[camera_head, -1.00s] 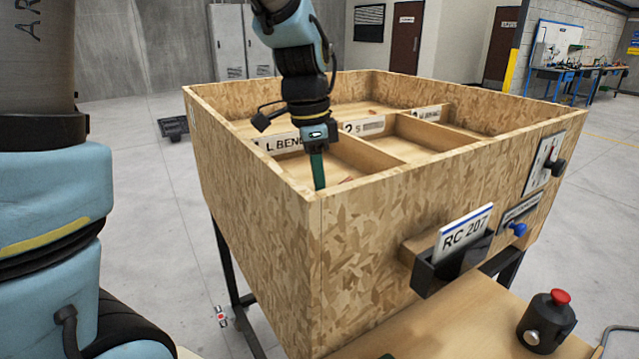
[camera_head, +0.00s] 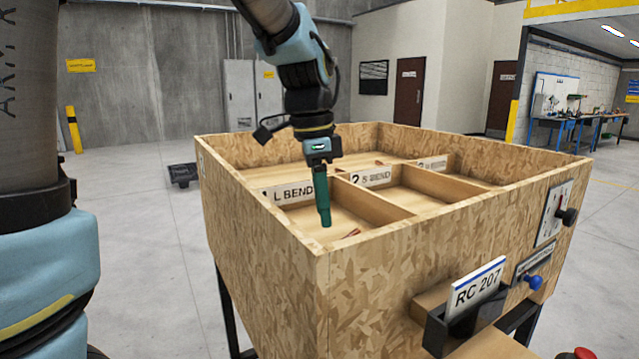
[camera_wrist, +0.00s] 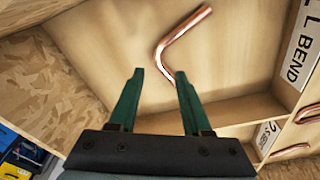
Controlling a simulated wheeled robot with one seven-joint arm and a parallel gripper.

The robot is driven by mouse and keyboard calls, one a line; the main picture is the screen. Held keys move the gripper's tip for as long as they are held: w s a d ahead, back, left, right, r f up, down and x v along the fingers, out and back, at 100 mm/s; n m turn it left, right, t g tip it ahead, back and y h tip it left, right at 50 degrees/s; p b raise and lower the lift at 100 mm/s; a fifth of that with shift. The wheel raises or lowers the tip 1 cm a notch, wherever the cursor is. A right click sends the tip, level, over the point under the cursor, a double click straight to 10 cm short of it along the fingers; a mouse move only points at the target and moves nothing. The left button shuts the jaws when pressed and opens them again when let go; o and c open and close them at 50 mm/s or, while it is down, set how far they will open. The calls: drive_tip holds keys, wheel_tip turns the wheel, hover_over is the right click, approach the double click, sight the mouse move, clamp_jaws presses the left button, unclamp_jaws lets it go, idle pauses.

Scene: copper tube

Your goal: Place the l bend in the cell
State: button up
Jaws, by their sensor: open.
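My gripper (camera_head: 326,222) points down over the front left cell of the wooden crate, the one labelled "1 L BEND" (camera_head: 289,191). In the head view only a small coppery bit (camera_head: 352,233) shows behind the crate's front wall. The cell floor (camera_wrist: 100,40) around it is bare.
The crate's high chipboard walls (camera_head: 262,262) surround the cells. A low divider (camera_head: 372,203) separates the L bend cell from the "2 S BEND" (camera_head: 371,177) cell. More copper pieces (camera_wrist: 291,151) show beyond the divider. An RC 207 card (camera_head: 477,284) stands on the front.

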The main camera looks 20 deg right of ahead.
wheel_tip(320, 180, up, 6)
drive_tip(key=shift+a+b, duration=0.35)
drive_tip(key=shift+w, duration=0.1)
